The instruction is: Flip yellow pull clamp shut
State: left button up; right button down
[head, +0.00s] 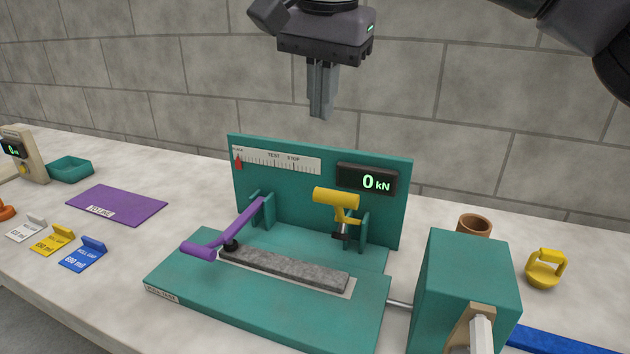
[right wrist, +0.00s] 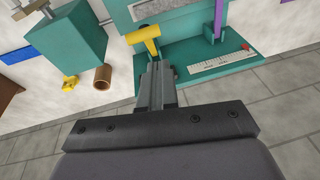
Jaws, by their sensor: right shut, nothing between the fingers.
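The yellow pull clamp (head: 336,198) has a T-shaped handle and sits at the right end of the teal test rig (head: 300,310). Its handle stands raised above the grey felt strip (head: 285,268), and a dark foot shows below it. It also shows in the right wrist view (right wrist: 145,32), just beyond my fingertips. My right gripper (head: 320,115) is shut and empty, pointing down. It hangs above the rig's back plate, apart from the clamp. Its fingers also show in the right wrist view (right wrist: 157,66). My left gripper is not in view.
A purple clamp (head: 225,240) lies low over the strip's left end. The display (head: 367,181) reads 0 kN. A teal block (head: 465,285), a brown cup (head: 475,225) and a yellow weight-like piece (head: 545,270) stand right. A purple mat (head: 115,204) lies left.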

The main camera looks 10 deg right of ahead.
jog(key=d+f, duration=0.1)
jog(key=f, duration=0.2)
jog(key=w+d+f+h, duration=0.1)
jog(key=f, duration=0.3)
jog(key=w+d+f+n+h, duration=0.1)
jog(key=f, duration=0.2)
jog(key=shift+f+t, duration=0.25)
jog(key=shift+t, duration=0.05)
jog(key=shift+s+a+f, duration=0.1)
jog(key=shift+s+f, duration=0.05)
jog(key=shift+f, duration=0.35)
pick_arm(q)
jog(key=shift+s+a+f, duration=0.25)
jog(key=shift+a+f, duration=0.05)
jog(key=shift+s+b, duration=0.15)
jog(key=shift+b, duration=0.15)
pick_arm(e)
jog(key=shift+f, duration=0.15)
